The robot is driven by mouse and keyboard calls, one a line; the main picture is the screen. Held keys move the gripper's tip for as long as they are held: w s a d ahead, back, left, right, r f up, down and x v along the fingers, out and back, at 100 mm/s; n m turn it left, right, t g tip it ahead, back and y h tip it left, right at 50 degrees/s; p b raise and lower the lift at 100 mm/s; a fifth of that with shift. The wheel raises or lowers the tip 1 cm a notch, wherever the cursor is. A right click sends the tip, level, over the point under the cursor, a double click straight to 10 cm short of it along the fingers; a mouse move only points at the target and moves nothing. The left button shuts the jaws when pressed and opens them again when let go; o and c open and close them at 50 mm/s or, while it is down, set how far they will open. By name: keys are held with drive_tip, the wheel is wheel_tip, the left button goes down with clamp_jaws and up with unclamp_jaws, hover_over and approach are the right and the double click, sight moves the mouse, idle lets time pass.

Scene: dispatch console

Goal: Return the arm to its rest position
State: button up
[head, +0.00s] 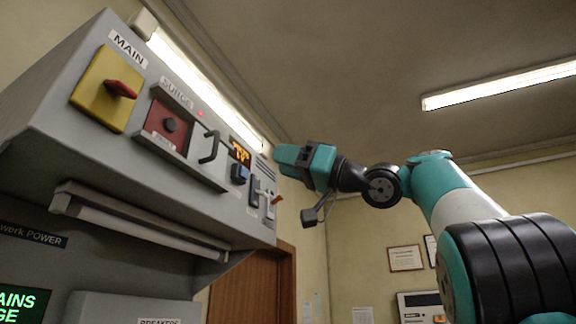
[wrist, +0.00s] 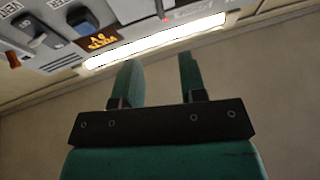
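My gripper (head: 284,160) is teal and black and is raised in the air at the right end of the grey console in the head view. In the wrist view, the two teal fingers of the gripper (wrist: 160,70) stand apart with nothing between them, so it is open and empty. The head view shows the fingers from the side, close to the console's right end; whether they touch it cannot be told there. My arm is extended from the lower right toward the console.
The console (head: 130,180) carries a yellow plate with a red MAIN handle (head: 120,89), a red SURGE panel (head: 167,128), a black handle (head: 209,146), an orange display (head: 239,150) and switches (head: 262,195). A grey bar (head: 135,222) juts out below. Open air lies right of it.

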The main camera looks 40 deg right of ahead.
idle(0.6)
drive_tip(key=w+a+f+m+g+h+b, duration=0.1)
drive_tip(key=w+a+f+m+h+b, duration=0.1)
drive_tip(key=w+f, duration=0.5)
drive_tip(key=w+a+f+m+g+h+b, duration=0.1)
drive_tip(key=w+a+f+m+h, duration=0.15)
drive_tip(key=f, duration=0.85)
drive_tip(key=a+f+g+b, duration=0.1)
drive_tip(key=a+f+g, duration=0.25)
drive_tip(key=f, duration=0.55)
drive_tip(key=a+f+g+b, duration=0.15)
drive_tip(key=a+f, duration=0.25)
drive_tip(key=f, duration=0.5)
drive_tip(key=s+a+f+n+g, duration=0.1)
drive_tip(key=s+a+f+g, duration=0.15)
drive_tip(key=f, duration=0.35)
drive_tip(key=s+a+f+n+g+h, duration=0.1)
drive_tip(key=s+a+f+g, duration=0.15)
drive_tip(key=f, duration=0.25)
drive_tip(key=s+a+f+n+g, duration=0.1)
drive_tip(key=s+a+f+g, duration=0.15)
drive_tip(key=f, duration=0.35)
drive_tip(key=s+f+n+g+h+b, duration=0.1)
drive_tip(key=s+f+n+g+h, duration=0.1)
drive_tip(key=s+f, duration=1)
drive_tip(key=shift+s+d+g+h+b, duration=0.35)
drive_tip(key=shift+s+g+h, duration=0.1)
drive_tip(key=shift+s+g, duration=0.6)
drive_tip(key=shift+w+r, duration=0.1)
